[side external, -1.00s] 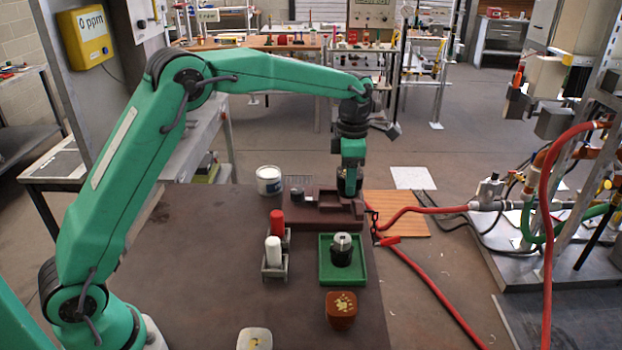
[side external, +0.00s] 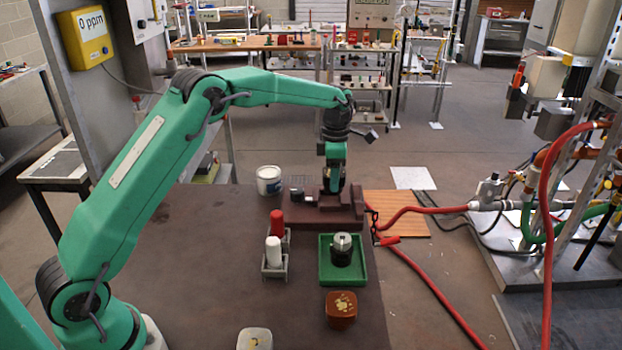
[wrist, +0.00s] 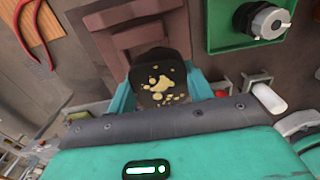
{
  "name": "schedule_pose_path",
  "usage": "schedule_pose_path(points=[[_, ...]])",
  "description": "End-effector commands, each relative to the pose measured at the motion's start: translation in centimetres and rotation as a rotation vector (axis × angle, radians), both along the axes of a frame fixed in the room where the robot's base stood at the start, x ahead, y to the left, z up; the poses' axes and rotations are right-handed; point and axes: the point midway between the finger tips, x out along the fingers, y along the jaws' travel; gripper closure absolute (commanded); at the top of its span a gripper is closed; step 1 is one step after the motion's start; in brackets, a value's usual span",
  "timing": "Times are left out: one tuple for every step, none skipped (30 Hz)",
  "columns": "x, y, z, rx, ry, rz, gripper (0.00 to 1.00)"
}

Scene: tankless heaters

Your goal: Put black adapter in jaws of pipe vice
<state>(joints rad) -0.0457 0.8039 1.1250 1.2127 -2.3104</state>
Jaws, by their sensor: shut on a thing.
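The black adapter (wrist: 160,82), with yellow specks on its top, sits between the fingers of my gripper (wrist: 161,92) in the wrist view. My gripper (side external: 334,186) is shut on it and points down at the pipe vice in the side view. The dark red-brown pipe vice (side external: 352,207) stands at the far end of the table; it also shows in the wrist view (wrist: 120,14), just beyond the adapter. The adapter is low, at the vice's jaws. My fingers hide most of it in the side view, and I cannot tell whether it touches the vice floor.
A green tray (side external: 361,276) holds a black part with a silver top (side external: 342,247). A brown block with yellow specks (side external: 341,311) stands nearer. A rack with red and white bottles (side external: 274,268) and a white tub (side external: 269,180) are to the left. Red hoses (side external: 435,287) lie right.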

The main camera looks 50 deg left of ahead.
Motion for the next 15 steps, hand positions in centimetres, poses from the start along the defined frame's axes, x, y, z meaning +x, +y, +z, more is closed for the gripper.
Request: schedule_pose_path(points=[[0.3,0.7,-0.4,0.0,-0.001,0.003,0.93],[0.5,1.0,-0.6,0.0,-0.001,0.002,0.93],[0.7,1.4,-0.9,0.001,-0.002,0.002,0.93],[0.9,1.7,-1.1,0.0,-0.001,0.001,0.93],[1.0,1.9,-1.2,0.001,-0.002,0.001,0.93],[1.1,2.2,-1.3,0.0,-0.003,0.001,0.93],[1.2,2.3,-1.4,0.0,-0.003,0.001,0.93],[1.2,2.4,-1.5,0.0,-0.003,0.001,0.93],[1.3,2.5,-1.5,0.0,-0.003,0.0,0.93],[1.3,2.5,-1.6,0.0,-0.003,0.0,0.93],[1.3,2.6,-1.6,0.0,-0.003,0.0,0.93],[1.3,2.6,-1.6,0.0,-0.003,0.0,0.93],[1.3,2.6,-1.6,0.0,-0.003,0.0,0.93],[1.3,2.6,-1.6,0.0,-0.003,0.0,0.93],[1.3,2.5,-1.7,0.0,-0.003,0.0,0.93]])
